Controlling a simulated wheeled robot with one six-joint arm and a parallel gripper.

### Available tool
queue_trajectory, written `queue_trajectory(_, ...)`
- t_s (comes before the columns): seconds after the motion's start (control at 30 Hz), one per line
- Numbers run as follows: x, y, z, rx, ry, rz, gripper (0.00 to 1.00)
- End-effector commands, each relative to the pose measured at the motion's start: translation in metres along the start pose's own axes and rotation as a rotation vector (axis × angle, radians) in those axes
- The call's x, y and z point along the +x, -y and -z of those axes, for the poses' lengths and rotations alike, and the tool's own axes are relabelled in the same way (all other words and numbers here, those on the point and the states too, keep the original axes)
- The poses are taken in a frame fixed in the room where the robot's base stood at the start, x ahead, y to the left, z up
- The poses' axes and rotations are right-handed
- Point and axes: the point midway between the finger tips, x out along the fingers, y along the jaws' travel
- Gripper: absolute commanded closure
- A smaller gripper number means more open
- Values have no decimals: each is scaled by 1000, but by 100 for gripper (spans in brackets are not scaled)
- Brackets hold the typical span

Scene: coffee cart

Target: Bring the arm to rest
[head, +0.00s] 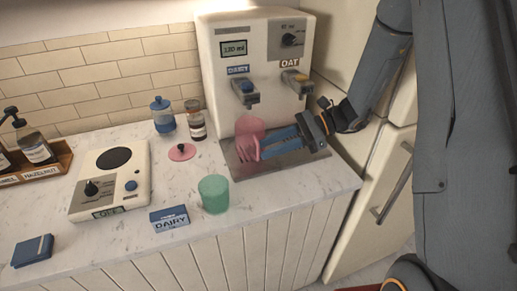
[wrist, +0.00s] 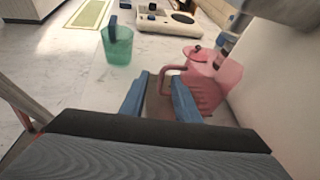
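My gripper (head: 264,146) is at the dispenser's drip tray, its two blue fingers reaching left toward a pink translucent jug (head: 250,126). In the wrist view my gripper (wrist: 161,82) has its fingers apart, with a gap between them. The jug (wrist: 207,94) stands just beyond the fingertips, with its handle (wrist: 164,82) at the gap between them. I cannot tell whether a finger touches the handle.
The dispenser (head: 255,55) rises behind my gripper, its taps close above. A fridge (head: 385,185) stands right.

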Motion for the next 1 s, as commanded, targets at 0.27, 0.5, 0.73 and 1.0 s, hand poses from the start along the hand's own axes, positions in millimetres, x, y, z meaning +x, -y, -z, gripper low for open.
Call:
queue_trajectory(0.27, -5, 0, 0, -16, -16, 4, 71)
queue_trajectory(0.5, -2, -39, 5, -180, -205, -99, 71)
queue_trajectory(0.73, -24, -113, 25, -510, -530, -367, 71)
queue_trajectory(1.0, -76, -157, 39, -1034, -869, -684, 71)
